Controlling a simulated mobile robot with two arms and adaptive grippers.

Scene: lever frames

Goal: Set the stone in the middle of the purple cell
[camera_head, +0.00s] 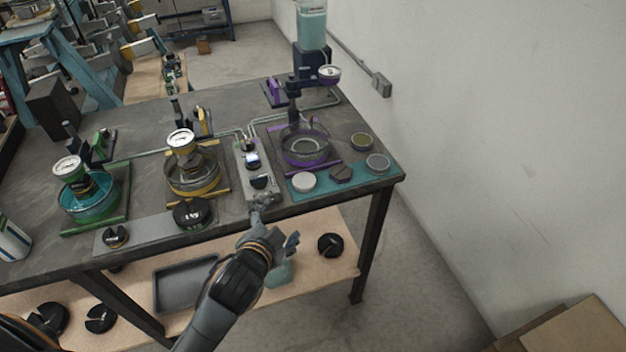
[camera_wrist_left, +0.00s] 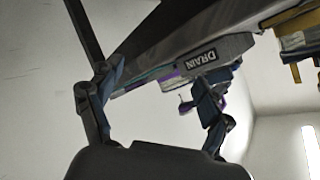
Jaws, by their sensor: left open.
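The purple cell (camera_head: 305,150) is a round clear dish on a purple base at the right of the bench, under a dark column. In front of it, a teal mat (camera_head: 327,187) holds several discs: a pale disc (camera_head: 304,182), a dark disc (camera_head: 341,174), a grey disc (camera_head: 377,163) and an olive disc (camera_head: 362,141). I cannot tell for certain which is the stone. My left gripper (camera_head: 278,222) is open and empty at the bench's front edge, left of the mat. Its spread fingers show in the left wrist view (camera_wrist_left: 158,85). My right gripper is not in view.
Yellow (camera_head: 194,172) and green (camera_head: 88,195) cells stand to the left. Black slotted weights (camera_head: 192,214) sit along the front. A lower shelf (camera_head: 325,270) holds a tray (camera_head: 185,282). A wall is at right.

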